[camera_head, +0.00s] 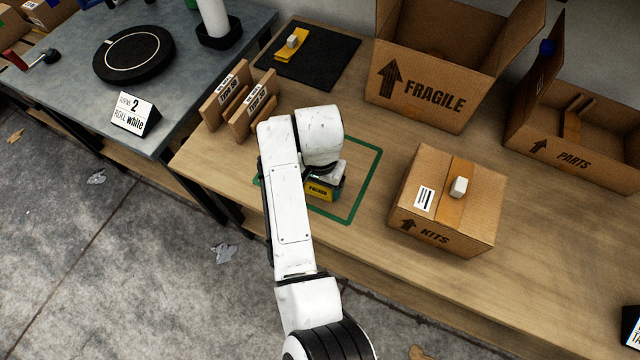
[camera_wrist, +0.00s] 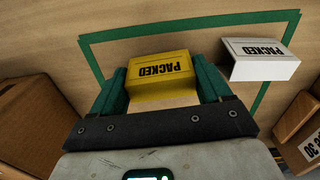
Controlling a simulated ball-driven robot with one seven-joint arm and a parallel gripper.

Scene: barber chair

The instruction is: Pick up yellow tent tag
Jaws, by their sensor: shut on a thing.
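The yellow tent tag (camera_wrist: 160,77), printed "PACKED", is between the two green fingers of my gripper (camera_wrist: 161,88) in the wrist view. The fingers are shut on its two sides. In the head view the yellow tag (camera_head: 318,191) shows below my wrist, inside the green tape outline (camera_head: 364,188) on the wooden table. My arm hides most of my gripper there. I cannot tell whether the tag touches the table. A white tent tag (camera_wrist: 262,60), also printed "PACKED", stands beside my gripper on the right in the wrist view.
A closed "KITS" box (camera_head: 447,205) with a small white block on top stands right of the outline. An open "FRAGILE" box (camera_head: 425,95) and a "PARTS" box (camera_head: 590,140) are behind. Wooden sign blocks (camera_head: 240,105) and a black mat (camera_head: 325,68) lie to the left and back.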

